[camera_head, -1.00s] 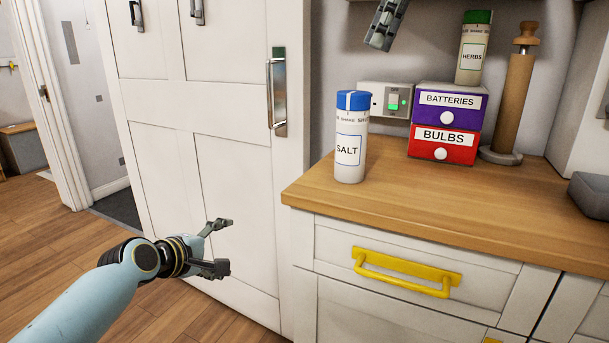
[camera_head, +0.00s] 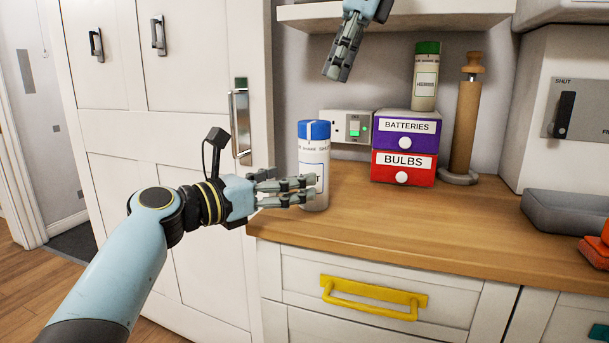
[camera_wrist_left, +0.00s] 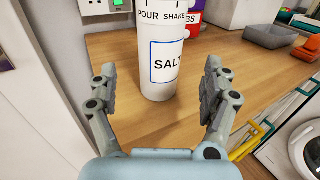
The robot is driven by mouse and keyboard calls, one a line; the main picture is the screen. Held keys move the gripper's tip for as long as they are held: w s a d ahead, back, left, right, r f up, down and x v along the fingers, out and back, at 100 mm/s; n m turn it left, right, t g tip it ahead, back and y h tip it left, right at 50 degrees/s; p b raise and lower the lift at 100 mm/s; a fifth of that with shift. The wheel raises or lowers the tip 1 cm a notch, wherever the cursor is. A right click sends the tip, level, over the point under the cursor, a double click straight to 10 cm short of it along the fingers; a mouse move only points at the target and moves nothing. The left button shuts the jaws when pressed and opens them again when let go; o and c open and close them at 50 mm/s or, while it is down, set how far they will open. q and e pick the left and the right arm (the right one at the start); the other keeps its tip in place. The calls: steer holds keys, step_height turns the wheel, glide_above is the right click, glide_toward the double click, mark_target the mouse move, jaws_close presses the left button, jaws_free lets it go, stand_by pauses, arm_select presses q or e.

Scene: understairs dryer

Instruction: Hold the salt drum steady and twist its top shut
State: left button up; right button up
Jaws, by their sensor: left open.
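The salt drum (camera_head: 313,158) is a white upright cylinder with a blue top (camera_head: 314,130), standing on the wooden worktop near its left end. A white stripe runs on the blue top, and the body has a SALT label. My left gripper (camera_head: 312,190) is open at the drum's lower part, its fingers covering some of the label. In the left wrist view the drum (camera_wrist_left: 162,50) stands centred between the spread fingers (camera_wrist_left: 160,85), with gaps on both sides; its top is out of frame. My right gripper (camera_head: 336,72) hangs above, away from the drum; its opening is unclear.
A purple BATTERIES box (camera_head: 406,128) sits on a red BULBS box (camera_head: 403,168), with a green-topped herbs drum (camera_head: 425,80) on top. A wooden post (camera_head: 465,125) stands right. A shelf (camera_head: 420,14) overhangs the back.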

arm_select(q)
steer(key=x, duration=0.7)
steer(key=shift+w+d, duration=0.1)
steer(key=shift+f, duration=0.1)
steer(key=c, duration=1.5)
